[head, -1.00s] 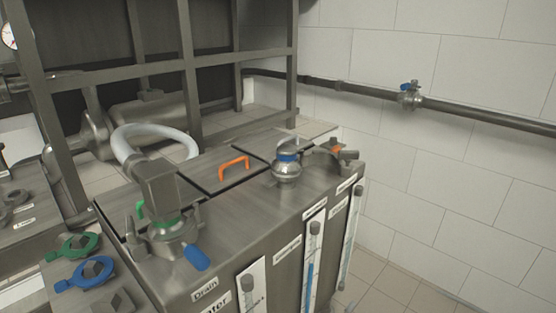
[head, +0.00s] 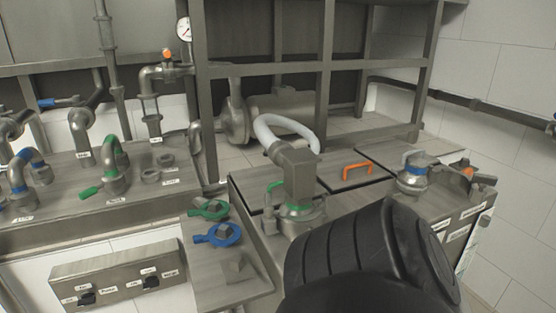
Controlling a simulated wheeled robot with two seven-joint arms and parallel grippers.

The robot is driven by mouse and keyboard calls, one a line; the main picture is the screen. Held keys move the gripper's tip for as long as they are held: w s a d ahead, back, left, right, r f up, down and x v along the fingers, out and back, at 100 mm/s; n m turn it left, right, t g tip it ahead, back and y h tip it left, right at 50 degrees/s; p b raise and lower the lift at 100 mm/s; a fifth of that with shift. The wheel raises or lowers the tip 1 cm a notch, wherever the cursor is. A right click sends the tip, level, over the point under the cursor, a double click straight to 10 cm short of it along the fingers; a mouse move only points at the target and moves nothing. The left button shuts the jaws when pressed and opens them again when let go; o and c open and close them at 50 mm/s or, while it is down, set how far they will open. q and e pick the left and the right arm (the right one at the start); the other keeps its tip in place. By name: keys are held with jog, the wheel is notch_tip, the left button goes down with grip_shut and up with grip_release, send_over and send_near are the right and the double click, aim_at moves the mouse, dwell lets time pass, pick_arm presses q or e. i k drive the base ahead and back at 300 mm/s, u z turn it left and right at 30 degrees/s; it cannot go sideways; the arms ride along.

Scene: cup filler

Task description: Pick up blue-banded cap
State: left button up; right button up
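The blue-banded cap (head: 418,161) is a metal piece with a blue band around it and a small handle on top. It sits on a rounded metal fitting at the right part of the steel tank top (head: 345,205). Neither of my grippers shows. A black ribbed part, which looks like one of my arm links, fills the lower right and hides the front of the tank just left of and below the cap.
A green-banded fitting with a large elbow (head: 293,170) and white hose (head: 290,130) stands left of the cap. An orange handle (head: 357,168) lies between them. Green (head: 210,210) and blue clamps (head: 218,235) lie on a side shelf. Several pipe elbows stand at left.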

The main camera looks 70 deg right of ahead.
aim_at(414, 175)
jog(key=u, duration=0.9)
jog(key=k, duration=2.55)
jog(key=z, duration=0.15)
